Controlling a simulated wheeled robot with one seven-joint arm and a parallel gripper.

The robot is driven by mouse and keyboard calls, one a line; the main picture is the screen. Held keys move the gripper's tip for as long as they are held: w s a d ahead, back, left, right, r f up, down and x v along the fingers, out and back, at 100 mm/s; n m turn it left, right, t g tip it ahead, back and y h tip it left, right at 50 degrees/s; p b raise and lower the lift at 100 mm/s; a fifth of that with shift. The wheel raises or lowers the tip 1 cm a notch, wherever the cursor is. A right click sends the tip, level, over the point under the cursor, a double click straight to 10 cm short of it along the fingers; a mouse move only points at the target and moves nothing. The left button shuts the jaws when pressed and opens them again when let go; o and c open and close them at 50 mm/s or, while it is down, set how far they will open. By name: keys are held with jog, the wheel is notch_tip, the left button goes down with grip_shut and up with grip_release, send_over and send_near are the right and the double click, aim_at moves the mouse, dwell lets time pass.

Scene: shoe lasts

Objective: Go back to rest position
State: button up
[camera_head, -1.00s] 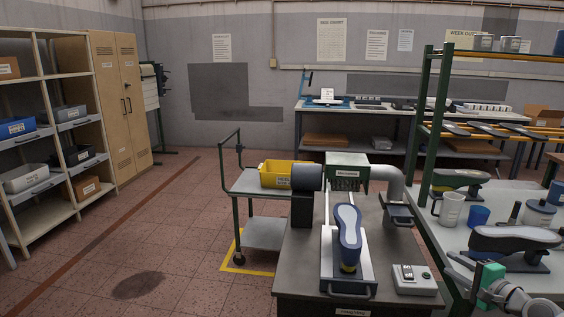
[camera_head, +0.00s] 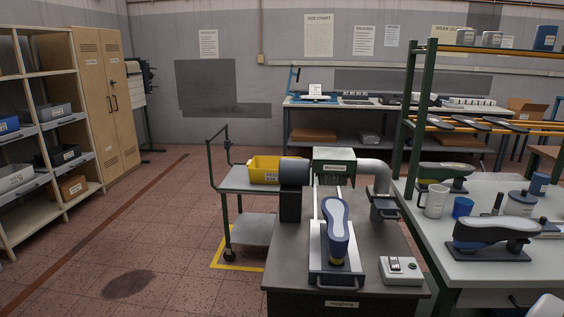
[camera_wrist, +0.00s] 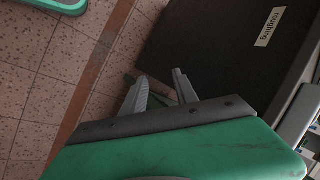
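My gripper (camera_wrist: 160,82) shows in the wrist view with its two grey fingers apart and nothing between them. It hangs over the tiled floor beside the dark side of the bench (camera_wrist: 225,45) labelled "roughing". In the head view the gripper is out of sight; only a pale piece of my arm shows at the bottom right corner. A blue shoe last with a pale sole (camera_head: 336,230) sits sole up on the metal fixture of the roughing bench. Another dark last (camera_head: 492,232) sits on a stand on the right table.
The right table (camera_head: 440,250) also carries a white mug (camera_head: 436,201), a blue cup (camera_head: 463,207) and jars. A trolley (camera_head: 235,180) with a yellow bin (camera_head: 264,168) stands behind the bench. Shelves (camera_head: 40,205) line the left. The floor at left is clear.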

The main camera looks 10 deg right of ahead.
jog(key=s+a+r+n+g+h+p, duration=0.1)
jog(key=s+a+r+n+g+p, duration=0.15)
jog(key=s+a+r, duration=0.45)
jog(key=s+a+r+n+g+p, duration=0.1)
jog(key=s+a+r+g, duration=0.25)
jog(key=a, duration=0.65)
jog(key=w+a+r+n+t+p, duration=0.1)
jog(key=w+a+r+n, duration=0.1)
jog(key=a+r, duration=0.3)
jog(key=w+a+r+n+t+h+p, duration=0.1)
jog(key=w+a+r+n, duration=0.2)
jog(key=a+r, duration=0.2)
jog(key=w+a+r+n+t+p, duration=0.1)
jog(key=w+a+r+n, duration=0.2)
jog(key=a+r, duration=0.3)
jog(key=a, duration=0.2)
jog(key=shift+w+a+t+h, duration=0.3)
jog(key=shift+a+h, duration=0.05)
jog(key=shift+h, duration=0.05)
